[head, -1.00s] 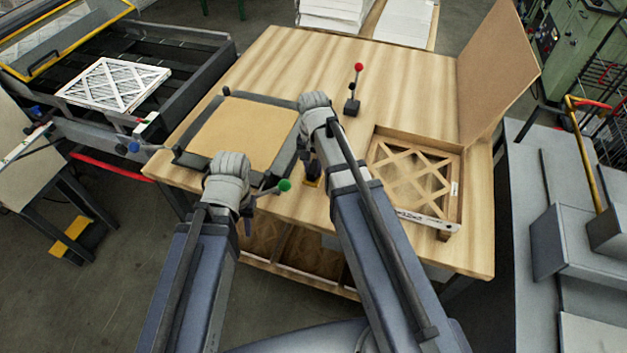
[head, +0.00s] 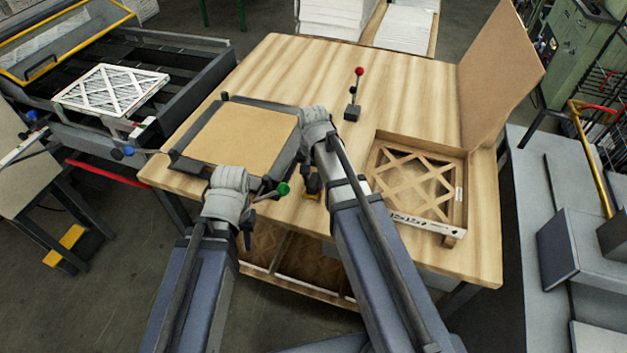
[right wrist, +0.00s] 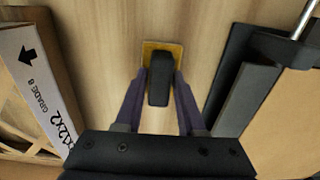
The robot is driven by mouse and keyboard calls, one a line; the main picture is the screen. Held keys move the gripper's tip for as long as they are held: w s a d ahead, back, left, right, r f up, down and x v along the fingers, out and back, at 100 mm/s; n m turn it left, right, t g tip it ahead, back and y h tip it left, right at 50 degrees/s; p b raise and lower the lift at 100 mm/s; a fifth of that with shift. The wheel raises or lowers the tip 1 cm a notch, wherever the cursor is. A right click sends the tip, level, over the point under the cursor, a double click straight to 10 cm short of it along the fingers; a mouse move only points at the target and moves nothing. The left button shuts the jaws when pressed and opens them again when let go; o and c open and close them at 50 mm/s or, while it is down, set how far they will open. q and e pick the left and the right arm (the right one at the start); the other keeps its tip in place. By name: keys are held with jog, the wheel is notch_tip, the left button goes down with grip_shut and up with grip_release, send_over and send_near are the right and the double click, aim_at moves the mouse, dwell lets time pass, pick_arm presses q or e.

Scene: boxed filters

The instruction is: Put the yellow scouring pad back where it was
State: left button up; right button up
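The yellow scouring pad (right wrist: 164,46) has a black upright grip (right wrist: 158,85). In the right wrist view my right gripper (right wrist: 161,78) has its two purple fingers against both sides of this grip. In the head view a sliver of the pad (head: 312,195) shows below my right wrist, near the table's front edge; the rest is hidden. Whether the pad touches the table I cannot tell. My left gripper (head: 247,238) hangs at the table's front edge beside the green-knobbed lever, mostly hidden behind its own arm, so its fingers cannot be read.
The wooden table (head: 300,60) holds a dark-framed fixture (head: 240,138) left of the pad and an open cardboard box (head: 450,232) with a filter at right. A red-knobbed lever (head: 359,72) stands behind. A green knob (head: 283,188) is close to my left arm. The table's back is clear.

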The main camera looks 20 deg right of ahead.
aim_at(314, 179)
jog(key=o, duration=0.3)
notch_tip(314, 179, up, 12)
jog(key=p, duration=1.2)
jog(key=shift+r, duration=0.15)
